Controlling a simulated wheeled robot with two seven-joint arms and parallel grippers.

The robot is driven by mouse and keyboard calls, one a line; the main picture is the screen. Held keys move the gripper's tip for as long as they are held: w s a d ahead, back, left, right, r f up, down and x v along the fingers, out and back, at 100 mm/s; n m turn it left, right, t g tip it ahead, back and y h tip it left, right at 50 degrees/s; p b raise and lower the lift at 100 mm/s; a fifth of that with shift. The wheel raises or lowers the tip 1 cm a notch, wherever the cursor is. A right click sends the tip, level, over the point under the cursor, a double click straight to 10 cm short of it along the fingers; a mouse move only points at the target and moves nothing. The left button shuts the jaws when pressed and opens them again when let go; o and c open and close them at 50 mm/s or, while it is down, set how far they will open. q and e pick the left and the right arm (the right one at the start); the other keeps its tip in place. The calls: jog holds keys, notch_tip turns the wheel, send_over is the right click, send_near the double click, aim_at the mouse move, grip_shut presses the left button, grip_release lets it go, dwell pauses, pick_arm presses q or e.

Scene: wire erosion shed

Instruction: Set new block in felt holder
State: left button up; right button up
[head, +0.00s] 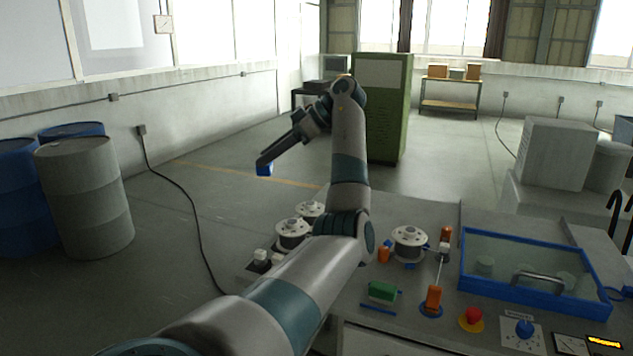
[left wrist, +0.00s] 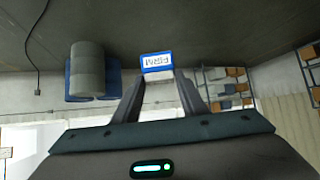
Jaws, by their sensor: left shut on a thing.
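My left gripper (head: 262,159) is shut on a small blue block (head: 265,170), held in the air beyond the far left side of the bench. In the left wrist view the block (left wrist: 157,64) is blue with a white label whose lettering appears upside down. It sits between the tips of the two dark fingers of my left gripper (left wrist: 160,78). On the bench, a green piece (head: 382,291) lies by a blue strip, and an orange post (head: 433,299) stands on a blue base. I cannot tell which fitting is the felt holder. My right gripper is not seen.
Drums (head: 85,190) stand at left; a green cabinet (head: 390,105) stands behind.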

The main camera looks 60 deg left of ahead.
pick_arm(q)
jog(key=s+a+r, duration=0.5)
jog(key=s+a, duration=0.1)
jog(key=s, duration=0.2)
jog(key=w+d+f+m+t+y, duration=0.2)
jog(key=w+d+f+m+t, duration=0.1)
jog(key=w+m+t, duration=0.3)
jog(key=w+d+f+m+t+y, duration=0.2)
jog(key=w+f+m+t, duration=0.2)
jog(key=w+m, duration=0.3)
jog(key=w+d+f+m+t+h, duration=0.3)
jog(key=w+d+f+m+t, duration=0.4)
jog(key=d, duration=0.3)
jog(key=s+d+f+m+t+h, duration=0.15)
jog(key=d+f+m+h, duration=0.25)
jog(key=d+f, duration=0.75)
jog(key=s+d+f+m+t+h, duration=0.15)
jog(key=d+f+m+h, duration=0.5)
jog(key=d, duration=0.85)
jog(key=d+f+n+y, duration=0.1)
jog(key=d+f, duration=0.1)
jog(key=d, duration=0.8)
jog(key=d+f+n+g+y, duration=0.1)
jog(key=d+f+y, duration=0.1)
jog(key=d, duration=0.9)
jog(key=shift+s+f, duration=0.35)
jog(key=shift+f, duration=0.35)
